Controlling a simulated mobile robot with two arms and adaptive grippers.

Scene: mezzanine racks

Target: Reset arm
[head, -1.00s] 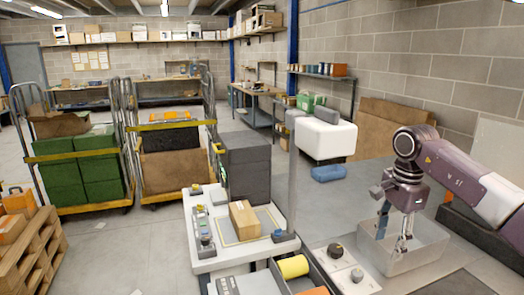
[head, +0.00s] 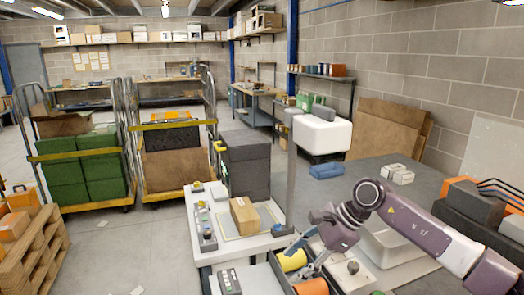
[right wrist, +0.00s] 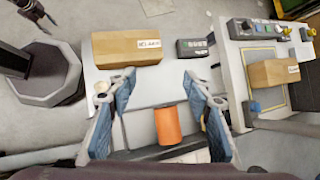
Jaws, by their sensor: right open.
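My right gripper (head: 298,262) is open and low over the dark tray beside the white table in the head view. Its two blue-padded fingers (right wrist: 160,76) are spread in the right wrist view with nothing between the pads. An orange cylinder (right wrist: 169,126) shows in the gap, beyond the fingers; it also shows in the head view (head: 311,287). A yellow cylinder (head: 292,261) is close by the gripper and partly hidden by it. Whether a finger touches it I cannot tell.
A cardboard box (head: 244,215) stands on the white table (head: 212,256). Another box (right wrist: 127,49) is near a dark keypad (right wrist: 192,48). A grey bin (head: 397,245) lies partly behind my right arm.

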